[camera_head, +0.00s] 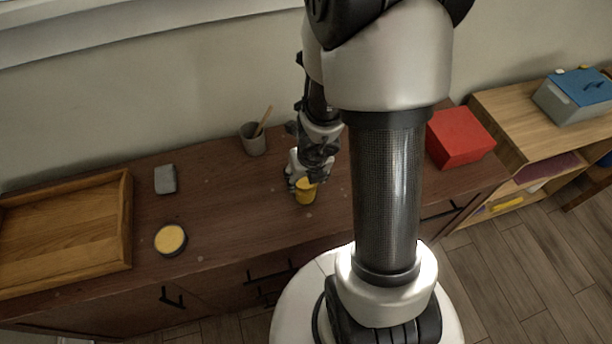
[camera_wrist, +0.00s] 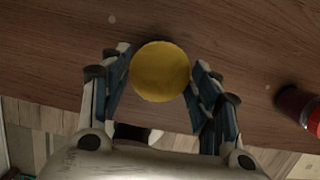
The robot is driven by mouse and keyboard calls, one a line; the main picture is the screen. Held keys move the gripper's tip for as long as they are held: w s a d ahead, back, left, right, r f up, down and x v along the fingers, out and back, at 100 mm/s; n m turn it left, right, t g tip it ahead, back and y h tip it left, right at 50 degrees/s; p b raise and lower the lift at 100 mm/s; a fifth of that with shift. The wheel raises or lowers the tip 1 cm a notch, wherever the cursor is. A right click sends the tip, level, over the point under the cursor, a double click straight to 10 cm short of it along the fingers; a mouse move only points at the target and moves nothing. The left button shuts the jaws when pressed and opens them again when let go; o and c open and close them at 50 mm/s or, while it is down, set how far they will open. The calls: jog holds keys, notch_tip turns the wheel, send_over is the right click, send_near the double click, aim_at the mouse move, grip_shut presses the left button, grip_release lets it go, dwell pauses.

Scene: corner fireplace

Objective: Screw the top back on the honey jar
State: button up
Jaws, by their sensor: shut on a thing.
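My gripper (camera_head: 303,178) is shut on a yellow round thing (camera_head: 305,194), over the middle of the wooden cabinet top. In the wrist view this thing is a plain yellow disc (camera_wrist: 160,71) between the two fingers (camera_wrist: 160,85). In the head view it looks like a short yellow cylinder. I cannot tell whether it is the honey jar, its top, or both together. I also cannot tell whether it touches the wood. A dark red jar-like thing (camera_wrist: 298,104) shows at the right edge of the wrist view. My arm seems to hide it in the head view.
On the cabinet top (camera_head: 225,225) are a wooden tray (camera_head: 60,235), a grey block (camera_head: 165,179), a dark round tin with yellow top (camera_head: 171,239), a grey cup (camera_head: 253,140) with a wooden stick, and a red box (camera_head: 460,137).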

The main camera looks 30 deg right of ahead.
jog(key=shift+m, duration=0.6)
jog(key=m+h, duration=0.1)
jog(key=m, duration=0.2)
jog(key=shift+g, duration=0.3)
jog(key=o, duration=0.8)
jog(key=shift+o, duration=0.2)
jog(key=o, duration=0.3)
